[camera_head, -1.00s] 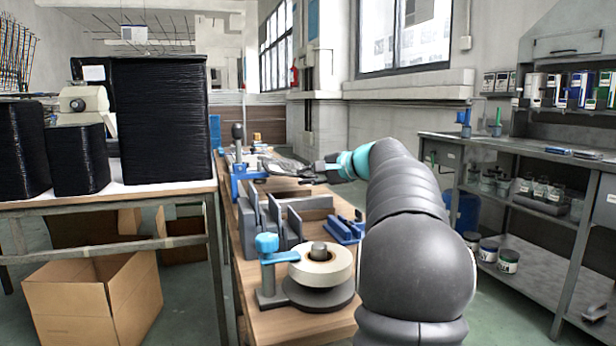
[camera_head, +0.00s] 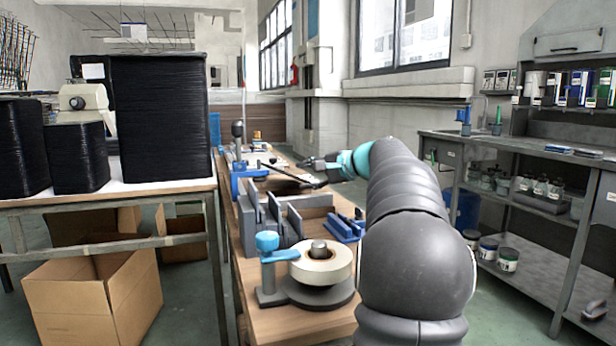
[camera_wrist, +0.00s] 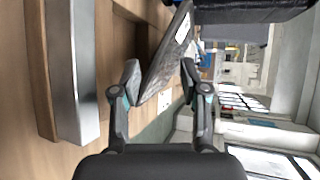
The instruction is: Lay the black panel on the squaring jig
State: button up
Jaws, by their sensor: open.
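The black panel (camera_wrist: 163,60) stands tilted between the fingers of my gripper (camera_wrist: 160,85) in the wrist view. The fingers are open, one on each side of it; whether either touches it is hard to tell. In the head view the panel (camera_head: 290,180) is a thin dark sheet sloping down to the right, beside my gripper (camera_head: 316,164), over the far part of the bench. The squaring jig is not clearly identifiable; it may be the blue-based fixture with a black knob (camera_head: 248,172), partly hidden by the panel.
A tape roll on a stand (camera_head: 322,262), grey upright dividers (camera_head: 275,212) and a blue fixture (camera_head: 345,229) occupy the near bench. The wrist view shows a metal bar (camera_wrist: 75,80) on wood. Tall black stacks (camera_head: 160,120) stand on the left table. Shelving is right.

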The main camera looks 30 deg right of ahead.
jog(key=v, duration=1.2)
dwell(0.3)
